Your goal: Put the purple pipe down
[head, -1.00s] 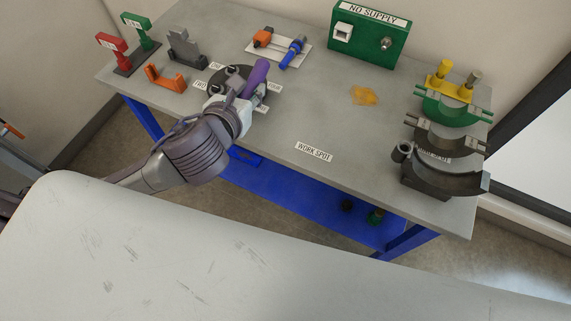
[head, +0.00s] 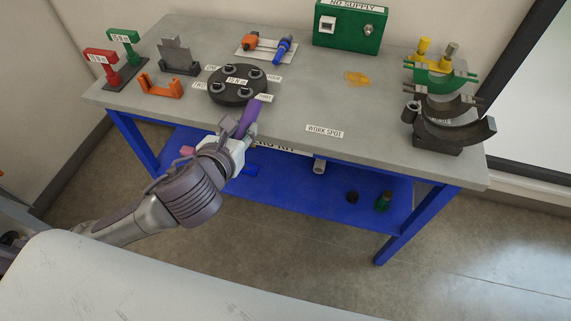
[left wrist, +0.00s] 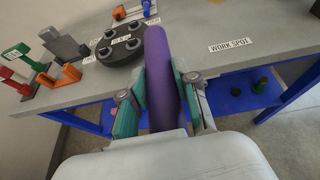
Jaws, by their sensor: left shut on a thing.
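The purple pipe (head: 248,117) is in my left gripper (head: 240,135), at the front edge of the grey table in the head view. In the left wrist view the purple pipe (left wrist: 160,75) stands between the two teal-padded fingers of my left gripper (left wrist: 158,100), which are shut on it. Its lower end is hidden in the gripper. The pipe's far end is just in front of the black round holder (head: 238,86), which has several sockets and labels. My right gripper is not in view.
The table top around the WORK SPOT label (head: 325,131) is clear. An orange bracket (head: 160,87) and grey holder (head: 180,60) stand left. A blue shelf (head: 290,185) lies below.

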